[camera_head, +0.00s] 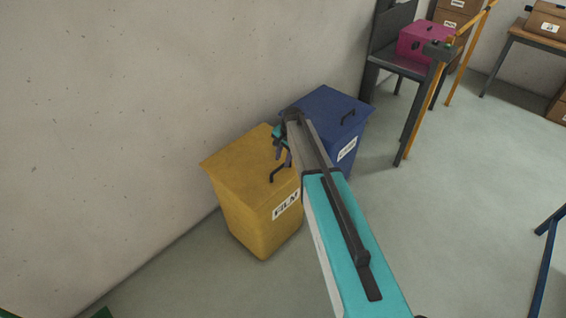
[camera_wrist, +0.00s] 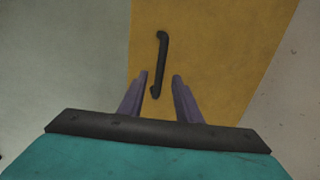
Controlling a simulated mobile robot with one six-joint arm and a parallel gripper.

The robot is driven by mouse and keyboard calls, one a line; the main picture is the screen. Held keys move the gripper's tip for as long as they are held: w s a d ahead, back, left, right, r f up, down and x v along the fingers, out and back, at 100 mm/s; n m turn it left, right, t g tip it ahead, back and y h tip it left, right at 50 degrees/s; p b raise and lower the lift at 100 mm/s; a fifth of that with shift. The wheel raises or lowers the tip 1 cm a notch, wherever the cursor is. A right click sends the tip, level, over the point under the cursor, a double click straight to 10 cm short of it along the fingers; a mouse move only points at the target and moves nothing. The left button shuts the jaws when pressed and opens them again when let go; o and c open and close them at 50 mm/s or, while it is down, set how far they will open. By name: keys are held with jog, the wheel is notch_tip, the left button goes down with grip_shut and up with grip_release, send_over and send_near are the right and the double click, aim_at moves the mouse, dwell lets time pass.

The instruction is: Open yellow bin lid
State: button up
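The yellow bin (camera_head: 262,226) stands on the floor against the wall, with a label reading "FILM" on its front. Its flat yellow lid (camera_head: 235,163) is closed and has a black bar handle (camera_head: 280,173) near its front edge. In the wrist view the handle (camera_wrist: 160,62) lies on the yellow lid (camera_wrist: 215,50), ahead of and between my two purple fingers. My gripper (camera_wrist: 161,76) is open and empty. In the head view my gripper (camera_head: 281,153) is above the lid beside the handle, partly hidden by my arm.
A blue bin (camera_head: 325,102) with a closed lid stands right beside the yellow one, partly behind my arm. A dark bench (camera_head: 405,66) with a pink box (camera_head: 424,41) and a yellow-orange rail stand farther back. Open floor (camera_head: 450,200) lies to the right.

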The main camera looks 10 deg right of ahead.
aim_at(282, 167)
jog(key=shift+w+a+f+p, duration=0.1)
jog(key=shift+w+f+p, duration=0.1)
jog(key=shift+f, duration=0.7)
jog(key=shift+w+a+f+p, duration=0.1)
jog(key=shift+f+p, duration=0.05)
jog(key=shift+f, duration=0.75)
jog(key=shift+c, duration=0.4)
grip_shut()
